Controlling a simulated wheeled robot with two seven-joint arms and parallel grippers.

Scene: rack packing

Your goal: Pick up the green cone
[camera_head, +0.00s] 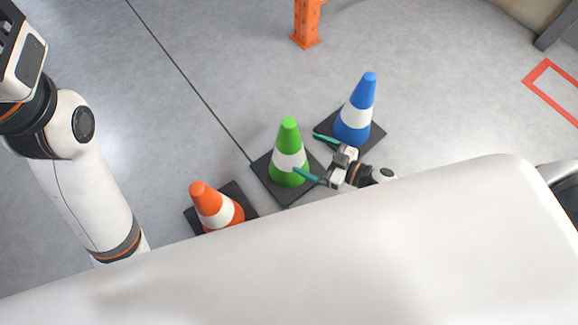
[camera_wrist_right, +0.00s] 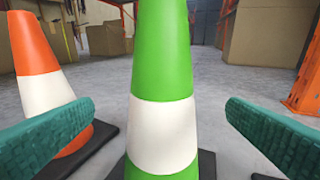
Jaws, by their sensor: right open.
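The green cone (camera_head: 289,142) with a white band stands upright on a black square base on the floor, between an orange cone and a blue cone. My right gripper (camera_head: 311,155) is open at the right side of the green cone in the head view. In the right wrist view the green cone (camera_wrist_right: 162,60) stands in the centre, between the two teal fingers (camera_wrist_right: 155,125), with a gap on each side. My left arm shows at the left edge of the head view; its fingers are not visible.
The orange cone (camera_head: 209,202) stands to the left and the blue cone (camera_head: 362,97) to the right, close to the green one. An orange rack post (camera_head: 306,22) stands at the back. A red floor marking (camera_head: 541,77) lies at the right. The floor at upper left is clear.

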